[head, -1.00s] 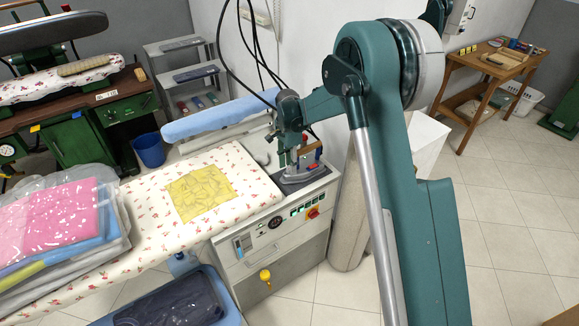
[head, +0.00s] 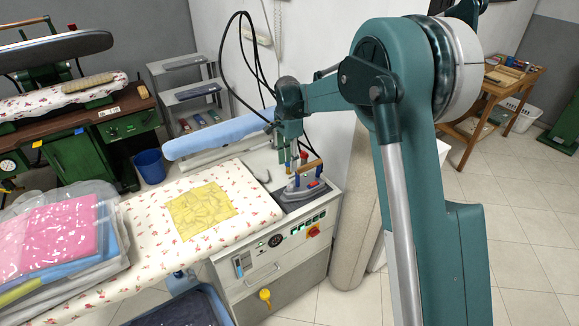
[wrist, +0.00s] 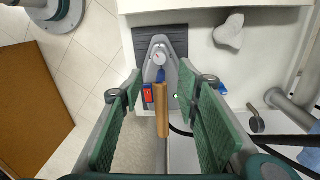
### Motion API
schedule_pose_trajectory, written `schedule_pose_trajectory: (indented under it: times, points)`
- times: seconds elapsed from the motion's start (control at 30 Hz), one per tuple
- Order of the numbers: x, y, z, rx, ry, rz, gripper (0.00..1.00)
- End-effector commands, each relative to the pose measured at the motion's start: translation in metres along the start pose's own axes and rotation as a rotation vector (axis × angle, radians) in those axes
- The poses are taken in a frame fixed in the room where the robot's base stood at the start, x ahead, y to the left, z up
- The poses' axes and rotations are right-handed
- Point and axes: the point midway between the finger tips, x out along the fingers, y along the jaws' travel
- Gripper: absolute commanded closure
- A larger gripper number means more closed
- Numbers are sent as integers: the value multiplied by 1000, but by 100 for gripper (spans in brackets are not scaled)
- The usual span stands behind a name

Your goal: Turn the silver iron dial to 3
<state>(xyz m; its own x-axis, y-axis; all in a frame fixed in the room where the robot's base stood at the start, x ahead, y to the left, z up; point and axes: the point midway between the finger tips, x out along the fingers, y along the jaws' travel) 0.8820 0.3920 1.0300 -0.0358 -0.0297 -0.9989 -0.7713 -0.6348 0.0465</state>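The silver iron (head: 307,190) stands on a dark rest at the back right of the ironing table (head: 250,220). It has a wooden handle and a red part. In the wrist view, the iron's round white dial (wrist: 160,57) sits ahead of the wooden handle (wrist: 165,110); its markings are too small to read. My gripper (wrist: 161,92) is open, its green-padded fingers apart on both sides of the handle in that view, with nothing between them seen gripped. In the head view, my gripper (head: 288,158) hangs above and slightly left of the iron.
A yellow cloth (head: 202,209) lies on the floral cover. Bagged folded clothes (head: 58,240) lie at the left. A blue padded sleeve board (head: 215,135) is behind the table. Black hoses hang behind my arm.

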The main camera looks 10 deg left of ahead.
Motion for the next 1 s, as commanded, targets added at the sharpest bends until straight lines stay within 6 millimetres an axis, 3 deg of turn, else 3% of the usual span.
schedule_pose_trajectory:
  times: [0.57, 1.0]
  points:
    - [-2, 1, 0, -52, 0, -4, 67]
    - [-2, 6, 0, -464, 9, -36, 67]
